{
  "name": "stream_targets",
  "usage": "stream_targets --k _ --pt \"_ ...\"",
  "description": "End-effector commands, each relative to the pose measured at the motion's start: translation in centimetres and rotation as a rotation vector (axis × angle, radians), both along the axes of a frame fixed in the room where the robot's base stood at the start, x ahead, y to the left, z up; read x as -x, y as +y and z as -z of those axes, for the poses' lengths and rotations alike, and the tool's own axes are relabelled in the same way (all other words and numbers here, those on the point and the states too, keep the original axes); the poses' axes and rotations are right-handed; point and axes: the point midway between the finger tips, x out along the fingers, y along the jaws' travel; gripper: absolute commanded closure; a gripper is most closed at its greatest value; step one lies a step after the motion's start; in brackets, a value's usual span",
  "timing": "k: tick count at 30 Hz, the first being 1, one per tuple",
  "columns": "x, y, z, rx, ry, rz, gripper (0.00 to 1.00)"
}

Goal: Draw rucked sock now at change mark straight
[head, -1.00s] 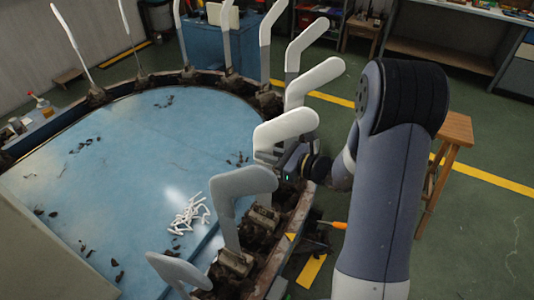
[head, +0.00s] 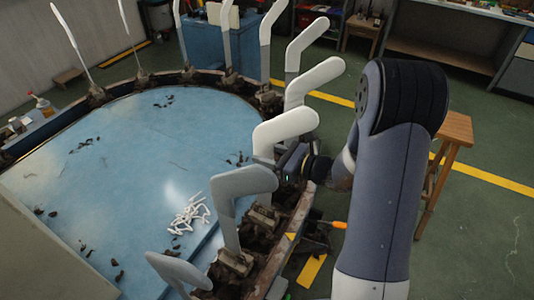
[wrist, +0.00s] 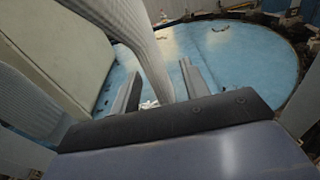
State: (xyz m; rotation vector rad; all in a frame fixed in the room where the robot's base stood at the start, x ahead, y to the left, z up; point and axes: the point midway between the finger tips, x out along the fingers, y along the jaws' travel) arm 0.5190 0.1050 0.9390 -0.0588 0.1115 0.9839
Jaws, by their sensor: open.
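Foot-shaped boards stand upright around the round blue table. My gripper (head: 279,161) is at the leg of a pale board with a sock on it (head: 285,127), below its foot part. In the wrist view a ribbed grey-white sock leg (wrist: 147,52) rises between my two open fingers (wrist: 160,70); I cannot tell whether they touch it. Rucks in the sock are not clear. A small yellow triangle (head: 292,237), likely the change mark, is on the table's near rim. A greyer board (head: 240,184) stands closer to the camera.
Another grey board (head: 178,270) is at the bottom, and more pale boards (head: 308,40) stand behind. White scraps (head: 188,214) lie on the blue tabletop (head: 130,160). A wooden stool (head: 455,128) and an orange-handled tool (head: 334,224) are at the right.

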Motion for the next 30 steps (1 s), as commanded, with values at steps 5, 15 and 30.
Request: stream_targets --k 5,15,30 --pt "0.0 0.0 0.0 0.0 -0.001 0.0 0.56" --pt "0.1 -0.3 0.0 0.0 -0.002 0.002 0.56" --pt "2.8 -4.5 0.0 0.001 -0.001 0.003 0.56"
